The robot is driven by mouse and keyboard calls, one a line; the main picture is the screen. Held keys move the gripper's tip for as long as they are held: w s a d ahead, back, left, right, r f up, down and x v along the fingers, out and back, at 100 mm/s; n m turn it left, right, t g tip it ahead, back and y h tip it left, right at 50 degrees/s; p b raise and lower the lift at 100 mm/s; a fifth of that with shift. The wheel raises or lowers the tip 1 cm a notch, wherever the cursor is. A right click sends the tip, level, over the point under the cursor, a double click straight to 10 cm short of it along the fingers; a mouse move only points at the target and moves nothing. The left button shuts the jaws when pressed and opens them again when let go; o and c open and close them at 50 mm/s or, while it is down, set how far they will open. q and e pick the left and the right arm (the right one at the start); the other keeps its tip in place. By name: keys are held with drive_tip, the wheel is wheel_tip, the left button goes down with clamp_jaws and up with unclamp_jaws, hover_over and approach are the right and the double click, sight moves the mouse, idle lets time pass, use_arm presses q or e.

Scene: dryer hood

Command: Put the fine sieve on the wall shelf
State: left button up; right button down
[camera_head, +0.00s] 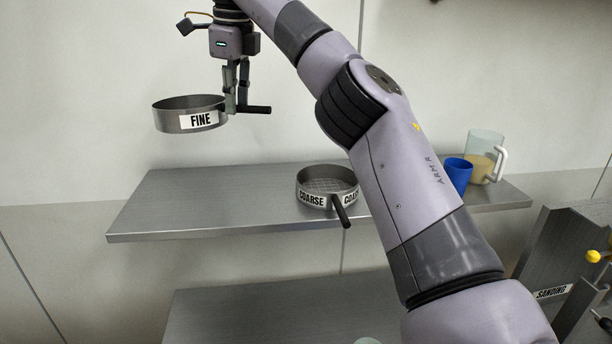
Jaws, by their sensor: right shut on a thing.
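The fine sieve (170,122) is a round grey metal pan with a "FINE" label and a short dark handle. My right gripper (240,104) points down and is shut on the sieve at its handle, near the rim. It holds the sieve roughly level, in the air above the left part of the wall shelf (160,209). The shelf is a grey metal board against the wall, and its left part is bare. My left gripper does not show.
The coarse sieve (326,184) stands on the shelf, its black handle jutting over the front edge. A blue cup (459,174) and a clear jug (486,150) with tan contents stand at the shelf's right. My right arm hides part of the shelf. A lower metal surface (260,310) lies below.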

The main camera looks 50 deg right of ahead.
drive_tip(key=shift+w+f+b, duration=0.25)
drive_tip(key=shift+f+b, duration=0.1)
drive_tip(key=shift+f, duration=0.2)
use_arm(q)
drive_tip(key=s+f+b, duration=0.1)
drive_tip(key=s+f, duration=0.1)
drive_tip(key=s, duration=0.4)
use_arm(e)
drive_tip(key=f, duration=0.4)
drive_tip(key=s+f+p, duration=0.1)
drive_tip(key=f, duration=0.4)
drive_tip(key=s+f, duration=0.1)
drive_tip(key=f, duration=0.3)
drive_tip(key=shift+f, duration=0.2)
wheel_tip(320, 180, down, 4)
drive_tip(key=shift+s+r+p, duration=0.1)
drive_tip(key=shift+p, duration=0.75)
drive_tip(key=shift+d+f, duration=0.1)
drive_tip(key=shift+f, duration=0.1)
drive_tip(key=c, duration=2)
unclamp_jaws()
drive_tip(key=o, duration=0.4)
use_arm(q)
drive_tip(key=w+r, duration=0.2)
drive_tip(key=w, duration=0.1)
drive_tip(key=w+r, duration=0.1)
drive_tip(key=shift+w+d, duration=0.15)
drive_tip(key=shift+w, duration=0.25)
